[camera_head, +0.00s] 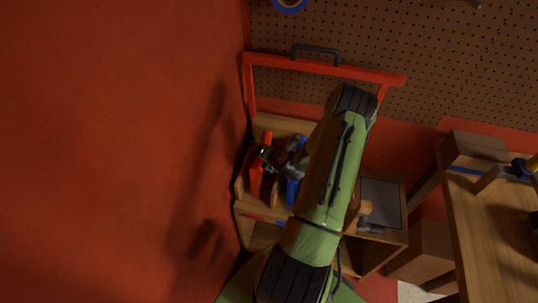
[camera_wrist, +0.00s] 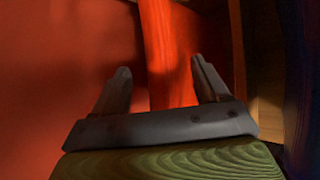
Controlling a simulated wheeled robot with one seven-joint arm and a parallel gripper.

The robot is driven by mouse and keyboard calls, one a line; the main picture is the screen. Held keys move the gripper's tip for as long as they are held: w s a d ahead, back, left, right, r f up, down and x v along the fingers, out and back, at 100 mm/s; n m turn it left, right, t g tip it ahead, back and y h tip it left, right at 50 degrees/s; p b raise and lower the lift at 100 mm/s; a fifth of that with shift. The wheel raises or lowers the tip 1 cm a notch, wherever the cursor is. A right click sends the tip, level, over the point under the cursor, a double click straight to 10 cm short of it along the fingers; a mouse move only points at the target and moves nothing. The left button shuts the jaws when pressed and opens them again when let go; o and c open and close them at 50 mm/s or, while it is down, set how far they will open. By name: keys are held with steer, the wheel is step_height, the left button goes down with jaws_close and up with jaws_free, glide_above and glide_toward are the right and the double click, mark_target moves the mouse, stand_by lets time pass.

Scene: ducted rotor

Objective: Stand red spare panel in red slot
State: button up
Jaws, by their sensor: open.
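The red panel (camera_head: 256,181) stands upright in the leftmost compartment of a wooden rack (camera_head: 240,214) in the head view. In the wrist view the red panel (camera_wrist: 158,40) runs up from between my fingers, with a finger on each side and visible gaps. My gripper (camera_wrist: 160,68) is open around it and does not grip it. In the head view my gripper (camera_head: 268,153) is at the panel's upper part. The panel's lower edge and the floor of its slot are hidden, so I cannot tell how deep it sits.
A blue panel (camera_head: 292,192) stands one compartment to the right. A red wall (camera_head: 120,150) is close on the left. A red frame (camera_head: 325,68) rises behind the rack. A wooden workbench (camera_head: 490,230) stands at the right.

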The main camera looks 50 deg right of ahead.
steer(key=v, duration=1.1)
steer(key=shift+r+p, duration=0.15)
steer(key=shift+p, duration=0.3)
steer(key=shift+s, duration=0.1)
